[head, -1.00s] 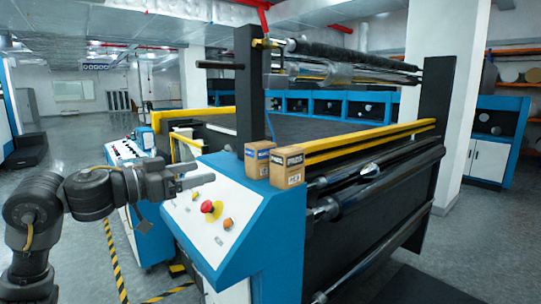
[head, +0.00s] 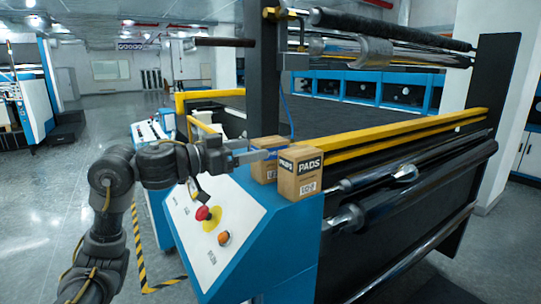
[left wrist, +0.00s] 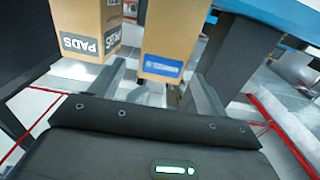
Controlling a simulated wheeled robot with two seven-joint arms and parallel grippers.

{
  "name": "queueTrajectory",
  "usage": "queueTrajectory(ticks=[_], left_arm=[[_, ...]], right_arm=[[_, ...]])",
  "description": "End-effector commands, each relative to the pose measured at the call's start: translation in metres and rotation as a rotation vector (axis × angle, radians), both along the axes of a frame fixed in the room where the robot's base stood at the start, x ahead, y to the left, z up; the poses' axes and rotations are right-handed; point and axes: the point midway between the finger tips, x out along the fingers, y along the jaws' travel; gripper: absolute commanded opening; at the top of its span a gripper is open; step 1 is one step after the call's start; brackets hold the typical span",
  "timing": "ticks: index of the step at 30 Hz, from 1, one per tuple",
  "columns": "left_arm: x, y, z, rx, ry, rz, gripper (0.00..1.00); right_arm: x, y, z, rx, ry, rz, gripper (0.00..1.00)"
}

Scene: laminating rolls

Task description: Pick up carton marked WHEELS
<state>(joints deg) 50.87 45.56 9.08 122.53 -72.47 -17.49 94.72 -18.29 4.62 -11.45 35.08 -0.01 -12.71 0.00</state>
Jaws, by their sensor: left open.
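A brown carton with a blue label band (head: 265,172) stands on the blue machine housing; I cannot read its wording. It also shows in the left wrist view (left wrist: 172,30), ahead of and roughly between the fingers. A second brown carton, marked PADS (head: 301,176), stands close beside it, nearer and to the right; in the left wrist view this PADS carton (left wrist: 84,25) is at upper left. My left gripper (head: 258,155) is open at the blue-banded carton, its fingers extended toward it. In the left wrist view the left gripper (left wrist: 158,88) holds nothing. My right gripper is out of view.
The sloped control panel (head: 205,225) with a red emergency button (head: 204,213) lies below my left arm. A yellow rail (head: 400,139) and metal rollers (head: 375,208) extend right of the cartons. A dark upright post (head: 262,80) rises behind them.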

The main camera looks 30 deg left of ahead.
Motion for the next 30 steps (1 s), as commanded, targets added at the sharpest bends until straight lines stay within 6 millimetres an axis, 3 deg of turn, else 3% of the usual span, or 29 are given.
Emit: queueTrajectory(ticks=[9, 19, 29, 30], left_arm=[[0.013, -0.007, 0.001, 0.001, 0.001, 0.002, 0.76], [0.05, -0.029, 0.003, -0.002, 0.002, 0.0, 0.76], [0.056, -0.032, 0.001, 0.001, 0.0, 0.003, 0.76], [0.056, -0.032, 0.001, 0.001, 0.0, 0.003, 0.71]], right_arm=[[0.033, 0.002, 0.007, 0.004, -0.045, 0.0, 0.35], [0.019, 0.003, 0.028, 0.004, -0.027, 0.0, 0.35], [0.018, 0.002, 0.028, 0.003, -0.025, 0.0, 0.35], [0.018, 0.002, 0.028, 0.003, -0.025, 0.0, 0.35]])
